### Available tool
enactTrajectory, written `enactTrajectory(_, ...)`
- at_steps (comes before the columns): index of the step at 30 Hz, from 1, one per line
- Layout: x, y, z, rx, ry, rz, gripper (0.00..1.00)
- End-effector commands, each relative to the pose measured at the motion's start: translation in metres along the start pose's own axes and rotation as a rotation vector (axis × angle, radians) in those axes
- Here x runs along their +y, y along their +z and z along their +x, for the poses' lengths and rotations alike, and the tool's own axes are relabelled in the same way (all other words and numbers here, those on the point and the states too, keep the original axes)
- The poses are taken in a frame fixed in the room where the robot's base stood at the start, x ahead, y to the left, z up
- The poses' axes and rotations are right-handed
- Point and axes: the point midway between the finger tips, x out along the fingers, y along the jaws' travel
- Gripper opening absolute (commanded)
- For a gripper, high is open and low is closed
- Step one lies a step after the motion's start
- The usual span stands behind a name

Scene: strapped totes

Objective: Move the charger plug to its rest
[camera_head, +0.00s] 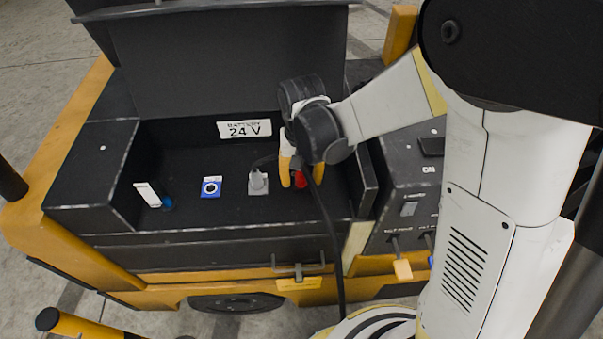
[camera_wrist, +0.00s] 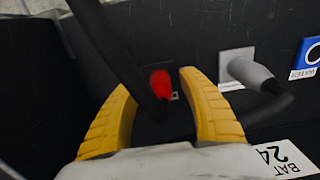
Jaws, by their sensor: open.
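A red piece (camera_head: 300,179) sits low in the black battery bay, partly hidden by my gripper. The red piece also shows in the wrist view (camera_wrist: 160,84), next to a thick black cable (camera_wrist: 122,55). My gripper (camera_head: 301,184) is open, with its yellow fingers on either side of the red piece; contact cannot be told. A grey plug (camera_head: 258,181) with a dark cable sits on a light plate left of my gripper; it also shows in the wrist view (camera_wrist: 245,72). I cannot tell which of the two is the charger plug.
The bay's lid (camera_head: 230,60) stands open at the back. A "24 V" label (camera_head: 245,129) is on the back wall. A blue label (camera_head: 211,187) and a white tag (camera_head: 147,194) lie left. The black cable (camera_head: 334,245) hangs over the front edge. A switch panel (camera_head: 410,195) is at right.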

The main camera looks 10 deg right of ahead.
Motion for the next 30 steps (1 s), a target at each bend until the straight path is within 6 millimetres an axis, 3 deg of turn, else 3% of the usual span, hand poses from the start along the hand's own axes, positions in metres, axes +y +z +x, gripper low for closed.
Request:
enactTrajectory(13,0.0,-0.0001,0.0,0.0,0.0,0.0,0.47)
enactTrajectory(18,-0.0001,0.0,0.0,0.0,0.0,0.0,0.0)
enactTrajectory(30,0.0,0.0,-0.0035,0.0,0.0,0.0,0.0)
